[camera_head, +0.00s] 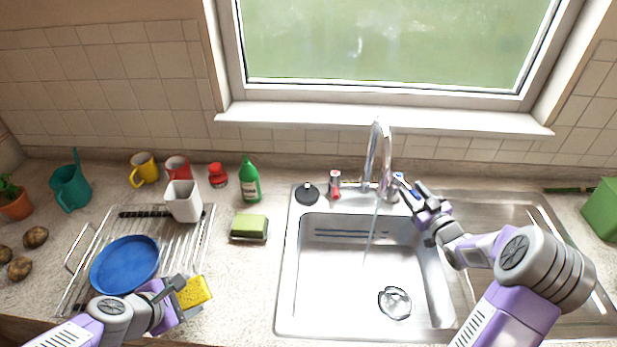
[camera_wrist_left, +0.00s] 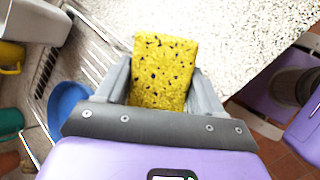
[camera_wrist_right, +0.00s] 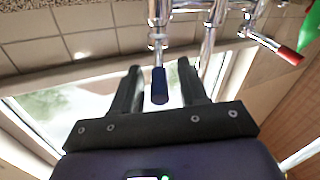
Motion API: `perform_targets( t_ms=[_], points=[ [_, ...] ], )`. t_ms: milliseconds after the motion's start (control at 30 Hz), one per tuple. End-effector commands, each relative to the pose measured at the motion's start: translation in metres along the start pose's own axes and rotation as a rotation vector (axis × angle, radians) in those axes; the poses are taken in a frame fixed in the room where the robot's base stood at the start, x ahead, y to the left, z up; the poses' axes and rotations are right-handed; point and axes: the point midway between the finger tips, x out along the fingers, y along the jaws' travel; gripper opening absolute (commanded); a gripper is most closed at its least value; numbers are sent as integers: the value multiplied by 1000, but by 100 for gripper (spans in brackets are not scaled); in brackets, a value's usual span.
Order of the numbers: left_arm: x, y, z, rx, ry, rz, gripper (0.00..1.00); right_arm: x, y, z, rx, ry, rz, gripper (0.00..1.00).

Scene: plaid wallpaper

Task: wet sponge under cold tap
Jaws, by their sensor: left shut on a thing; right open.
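The yellow sponge (camera_head: 194,292) with dark specks is held in my left gripper (camera_head: 179,297), left of the sink near the counter's front edge. In the left wrist view the sponge (camera_wrist_left: 162,72) sits between both fingers. The chrome tap (camera_head: 379,150) stands behind the sink (camera_head: 340,265), and a thin water stream (camera_head: 372,232) falls from it. My right gripper (camera_head: 415,196) is open at the blue-tipped tap handle (camera_head: 401,180). In the right wrist view the blue handle (camera_wrist_right: 159,86) lies between the open fingers. The red-tipped handle (camera_wrist_right: 289,53) is off to the right there.
A dish rack (camera_head: 200,240) with a blue plate (camera_head: 125,265) and a white cup (camera_head: 183,202) lies beside my left arm. A green sponge (camera_head: 249,224) and a green bottle (camera_head: 249,181) stand left of the sink. The basin holds a round drain (camera_head: 395,302).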

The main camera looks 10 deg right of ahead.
Motion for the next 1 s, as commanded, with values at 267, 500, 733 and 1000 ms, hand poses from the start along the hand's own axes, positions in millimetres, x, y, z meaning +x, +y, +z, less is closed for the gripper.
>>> perform_targets(
  t_ms=[267,500,733,1000],
  points=[
    [0,0,0,0,0,0,43,6,0,0,1,0,1,43],
    [0,0,0,0,0,0,43,6,0,0,1,0,1,22],
    [0,0,0,0,0,0,43,6,0,0,0,0,1,0],
    [1,-1,-1,0,0,0,43,6,2,1,-1,-1,9,0]
  ],
)
